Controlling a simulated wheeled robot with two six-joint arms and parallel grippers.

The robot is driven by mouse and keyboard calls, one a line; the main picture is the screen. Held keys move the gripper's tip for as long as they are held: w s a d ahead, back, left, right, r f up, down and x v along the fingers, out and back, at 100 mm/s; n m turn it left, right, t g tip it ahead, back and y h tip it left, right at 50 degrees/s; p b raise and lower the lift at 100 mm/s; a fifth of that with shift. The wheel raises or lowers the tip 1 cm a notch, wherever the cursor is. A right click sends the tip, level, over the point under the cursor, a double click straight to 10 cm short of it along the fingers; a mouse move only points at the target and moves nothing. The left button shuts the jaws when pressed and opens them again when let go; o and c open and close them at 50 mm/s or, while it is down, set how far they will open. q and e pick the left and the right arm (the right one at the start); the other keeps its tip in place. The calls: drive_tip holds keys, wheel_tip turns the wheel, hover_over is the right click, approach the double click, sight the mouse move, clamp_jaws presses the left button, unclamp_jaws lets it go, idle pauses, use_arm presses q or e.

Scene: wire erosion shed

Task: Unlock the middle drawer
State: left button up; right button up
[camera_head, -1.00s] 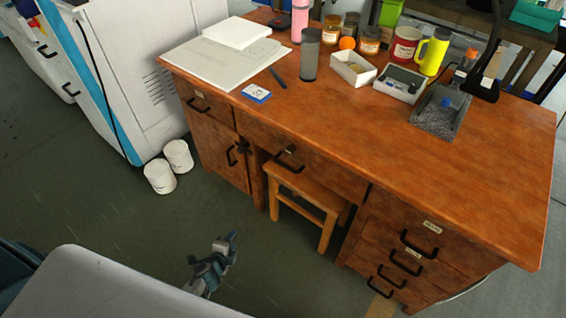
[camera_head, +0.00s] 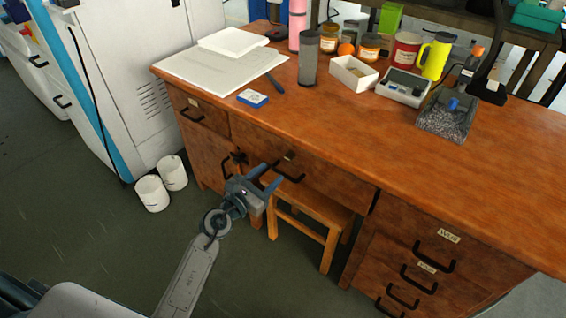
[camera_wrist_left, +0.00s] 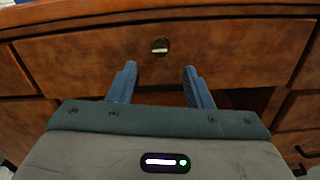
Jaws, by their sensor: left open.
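The middle drawer (camera_head: 330,182) is the wide wooden front above the stool, and it is closed. My right gripper is not in view.
A wooden stool (camera_head: 312,224) stands under the drawer. Side drawers (camera_head: 425,245) are at the right, a cupboard door (camera_head: 212,157) at the left. The desk top (camera_head: 340,120) holds papers, jars, a yellow mug (camera_head: 434,57) and boxes. Two white rolls (camera_head: 152,194) stand on the floor.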

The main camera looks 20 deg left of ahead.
sight(287, 158)
use_arm(q)
drive_tip(key=x, duration=0.7)
drive_tip(key=shift+w+f, duration=0.1)
drive_tip(key=shift+w, duration=0.05)
drive_tip(key=c, duration=1)
